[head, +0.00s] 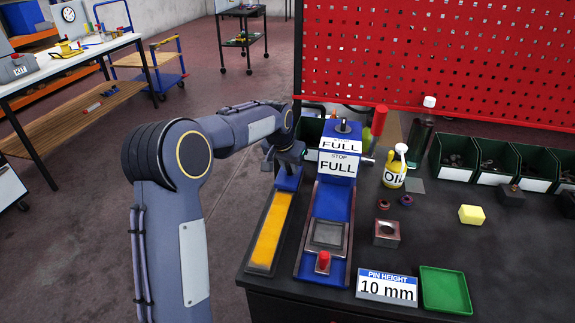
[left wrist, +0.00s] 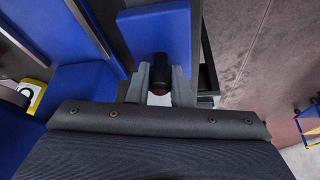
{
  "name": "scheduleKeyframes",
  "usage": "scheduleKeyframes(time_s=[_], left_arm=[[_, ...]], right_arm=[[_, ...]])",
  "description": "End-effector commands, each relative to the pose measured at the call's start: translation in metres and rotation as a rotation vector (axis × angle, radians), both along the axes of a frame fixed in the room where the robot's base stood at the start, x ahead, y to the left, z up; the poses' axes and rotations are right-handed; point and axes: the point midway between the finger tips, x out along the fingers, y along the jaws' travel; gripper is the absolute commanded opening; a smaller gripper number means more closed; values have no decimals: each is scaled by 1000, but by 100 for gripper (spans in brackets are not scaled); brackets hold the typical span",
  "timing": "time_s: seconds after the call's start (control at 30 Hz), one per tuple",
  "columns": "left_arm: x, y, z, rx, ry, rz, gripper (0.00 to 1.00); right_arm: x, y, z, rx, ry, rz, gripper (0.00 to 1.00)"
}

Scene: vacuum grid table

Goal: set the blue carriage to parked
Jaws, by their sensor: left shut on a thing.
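The blue carriage (head: 288,180) sits at the far end of a narrow track with a yellow-orange strip (head: 269,230), at the left edge of the bench. It also shows as a blue block in the left wrist view (left wrist: 155,32). My left gripper (head: 290,154) is at the carriage's far end in the head view. In the left wrist view my left gripper (left wrist: 161,88) is shut on the carriage's dark round knob (left wrist: 161,68), with a finger on each side. My arm hides part of the far end. My right gripper is not in view.
Right beside the track stands a blue fixture (head: 332,205) with FULL labels (head: 339,164) and a red knob (head: 323,260). An oil bottle (head: 394,172), metal block (head: 386,233), yellow block (head: 471,214), green tray (head: 446,289) and PIN HEIGHT 10 mm sign (head: 387,288) stand farther right.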

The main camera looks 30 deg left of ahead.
Motion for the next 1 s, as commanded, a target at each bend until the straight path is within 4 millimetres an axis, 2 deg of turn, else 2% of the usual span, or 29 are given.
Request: scheduleKeyframes(time_s=[0.53, 0.57, 0.7, 1.0], left_arm=[[7, 2, 2, 1, -12, 3, 0], [7, 2, 3, 1, -12, 3, 22], [7, 2, 2, 1, -9, 2, 40], [5, 1, 2, 0, -4, 1, 41]], right_arm=[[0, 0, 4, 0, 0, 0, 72], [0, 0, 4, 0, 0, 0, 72], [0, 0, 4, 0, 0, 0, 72], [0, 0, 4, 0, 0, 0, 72]])
